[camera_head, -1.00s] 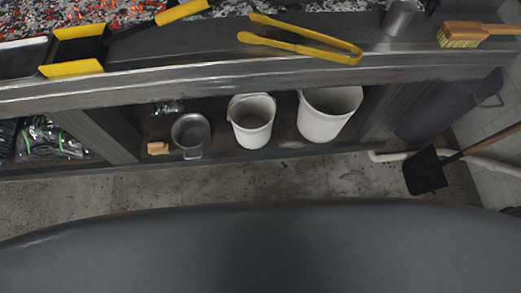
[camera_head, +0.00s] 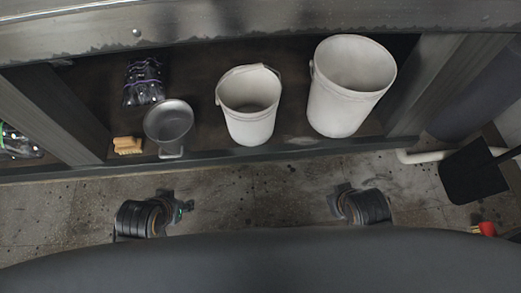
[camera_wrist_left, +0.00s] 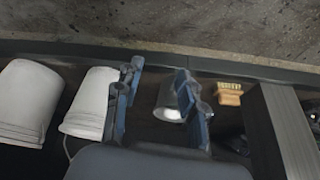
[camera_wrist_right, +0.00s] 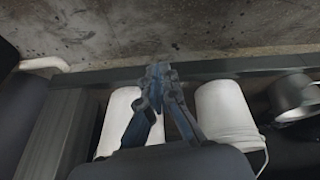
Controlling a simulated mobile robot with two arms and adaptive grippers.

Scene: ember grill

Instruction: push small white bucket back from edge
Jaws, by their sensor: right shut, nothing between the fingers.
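The small white bucket (camera_head: 247,122) stands upright on the low shelf, close to its front edge, with its handle at the back of the rim. It also shows in the left wrist view (camera_wrist_left: 88,108), left of my left gripper (camera_wrist_left: 158,80), which is open with nothing between its fingertips. In the right wrist view the small bucket (camera_wrist_right: 226,108) is to the right of my right gripper (camera_wrist_right: 159,72), which is shut and empty. In the head view my arms show only low in front of the shelf; I cannot make out the fingertips there.
A larger white bucket (camera_head: 345,90) stands to the right of the small one. A metal pot (camera_head: 169,124), a yellow-bristled brush (camera_head: 127,145) and dark packages (camera_head: 143,82) are to its left. Shelf uprights (camera_head: 62,117) bound the bay. A black shovel (camera_head: 473,172) is at right.

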